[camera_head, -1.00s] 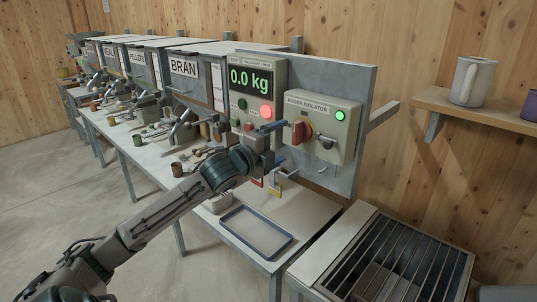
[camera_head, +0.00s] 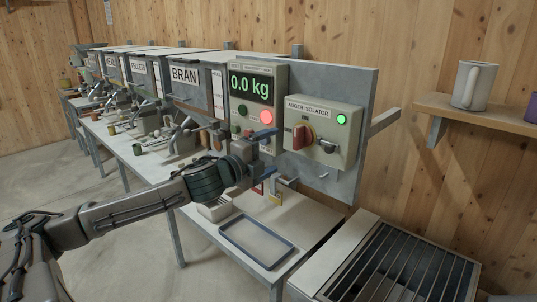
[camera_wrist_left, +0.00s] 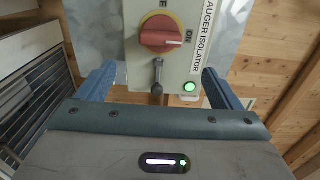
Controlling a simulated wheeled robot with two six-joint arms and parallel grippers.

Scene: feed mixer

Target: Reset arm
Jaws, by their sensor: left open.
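My left gripper (camera_head: 268,151) is open and empty in front of the grey panel, left of the auger isolator box (camera_head: 322,137). Its blue fingers stand apart. In the left wrist view, the fingers (camera_wrist_left: 155,82) spread to either side of the lower part of the isolator box (camera_wrist_left: 143,75). The red rotary handle (camera_wrist_left: 161,34) is above them, with a small metal hasp (camera_wrist_left: 158,73) below it. The isolator's green lamp (camera_wrist_left: 190,87) is lit. My right gripper is not in view.
A display box (camera_head: 250,95) reads 0.0 kg. A blue-rimmed tray (camera_head: 257,241) lies on the bench below. A slatted grate (camera_head: 405,265) is at lower right, and a shelf with a mug (camera_head: 471,85) at right.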

